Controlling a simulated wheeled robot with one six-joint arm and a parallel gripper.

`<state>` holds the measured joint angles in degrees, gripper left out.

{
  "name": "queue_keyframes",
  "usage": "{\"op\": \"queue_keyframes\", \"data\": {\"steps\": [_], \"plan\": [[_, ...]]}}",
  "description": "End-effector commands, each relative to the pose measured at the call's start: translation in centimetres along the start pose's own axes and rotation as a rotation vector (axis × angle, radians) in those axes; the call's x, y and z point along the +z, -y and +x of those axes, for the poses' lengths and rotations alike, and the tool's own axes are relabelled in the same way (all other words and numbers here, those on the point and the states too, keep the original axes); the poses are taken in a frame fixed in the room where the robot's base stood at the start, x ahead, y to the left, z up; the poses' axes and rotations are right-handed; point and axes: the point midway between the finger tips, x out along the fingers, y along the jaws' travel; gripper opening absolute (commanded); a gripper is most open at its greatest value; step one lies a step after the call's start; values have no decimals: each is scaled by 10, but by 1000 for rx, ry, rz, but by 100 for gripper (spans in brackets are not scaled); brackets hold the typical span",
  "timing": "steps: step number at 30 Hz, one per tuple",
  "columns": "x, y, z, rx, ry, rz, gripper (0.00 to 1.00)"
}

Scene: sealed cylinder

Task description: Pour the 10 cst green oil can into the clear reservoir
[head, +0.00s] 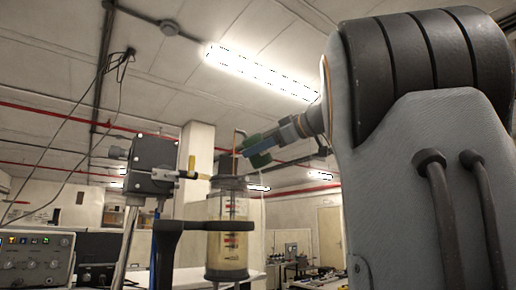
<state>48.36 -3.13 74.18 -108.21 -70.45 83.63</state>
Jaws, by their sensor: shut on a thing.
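The clear reservoir (228,262) is an upright cylinder left of centre, with red and dark marks on its wall and pale yellowish contents. My gripper (268,142) comes in from the upper right and is shut on the green oil can (262,160). The can is small in view, partly hidden by the gripper, and looks tilted. It is above and slightly right of the reservoir's dark top. I cannot tell whether oil is flowing or whether the can touches the rim. The can's label is not readable.
A dark clamp (168,227) holds the reservoir from the left. A grey boxed device (152,153) stands on a metal post beside it, with a yellow fitting (191,167) near the reservoir's top. A control panel (35,258) is at lower left. My arm fills the right side.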

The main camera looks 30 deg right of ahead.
Motion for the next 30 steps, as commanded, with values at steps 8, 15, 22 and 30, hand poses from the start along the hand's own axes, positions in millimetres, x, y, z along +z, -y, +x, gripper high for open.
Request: {"op": "queue_keyframes", "data": {"steps": [8,15,22,30], "plan": [[-1,-2,-1,1,8,-29,15],[0,-2,-1,1,11,-39,15],[0,-2,-1,1,11,-39,15],[0,-2,-1,1,11,-39,15]]}}
